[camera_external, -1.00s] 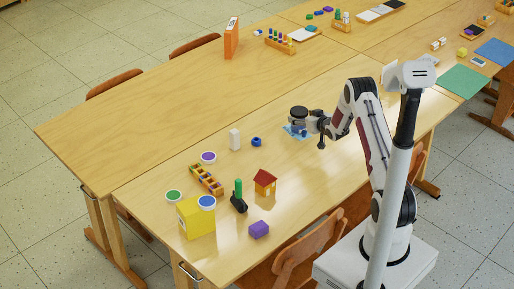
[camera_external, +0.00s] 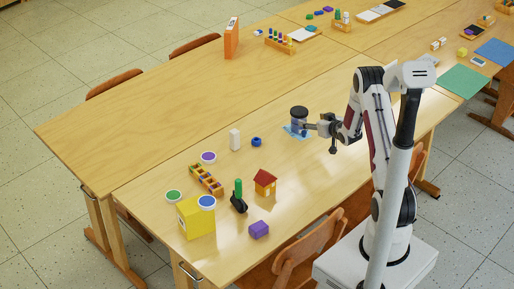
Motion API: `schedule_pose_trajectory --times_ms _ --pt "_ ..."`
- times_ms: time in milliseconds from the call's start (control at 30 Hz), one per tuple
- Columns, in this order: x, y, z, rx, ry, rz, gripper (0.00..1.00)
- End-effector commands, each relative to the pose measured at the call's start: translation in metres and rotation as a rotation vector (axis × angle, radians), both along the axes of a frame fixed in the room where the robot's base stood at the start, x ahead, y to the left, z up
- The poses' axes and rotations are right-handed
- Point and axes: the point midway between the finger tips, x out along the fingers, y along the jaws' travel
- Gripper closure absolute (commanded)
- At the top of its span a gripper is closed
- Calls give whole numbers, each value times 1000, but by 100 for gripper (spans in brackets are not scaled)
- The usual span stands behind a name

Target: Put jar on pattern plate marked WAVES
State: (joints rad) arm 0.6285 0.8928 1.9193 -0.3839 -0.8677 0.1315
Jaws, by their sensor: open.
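A jar (camera_external: 299,113) with a dark lid and a bluish body stands upright toward the right part of the near table. A light-blue flat piece (camera_external: 289,131) lies under it, and the jar appears to rest on it. This piece looks like a pattern plate, but no marking is readable. My gripper (camera_external: 309,127) is open at the right side of the jar, close to its lower body. I cannot tell whether its fingers touch the jar.
The table behind the jar is clear.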

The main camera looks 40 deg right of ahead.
Motion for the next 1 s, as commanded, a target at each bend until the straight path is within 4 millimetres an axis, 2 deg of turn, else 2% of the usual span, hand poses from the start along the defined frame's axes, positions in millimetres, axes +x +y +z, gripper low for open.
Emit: schedule_pose_trajectory --times_ms 767,1000 --pt "-3 2 3 -1 1 2 39" --pt "0 12 23 -10 24 7 39"
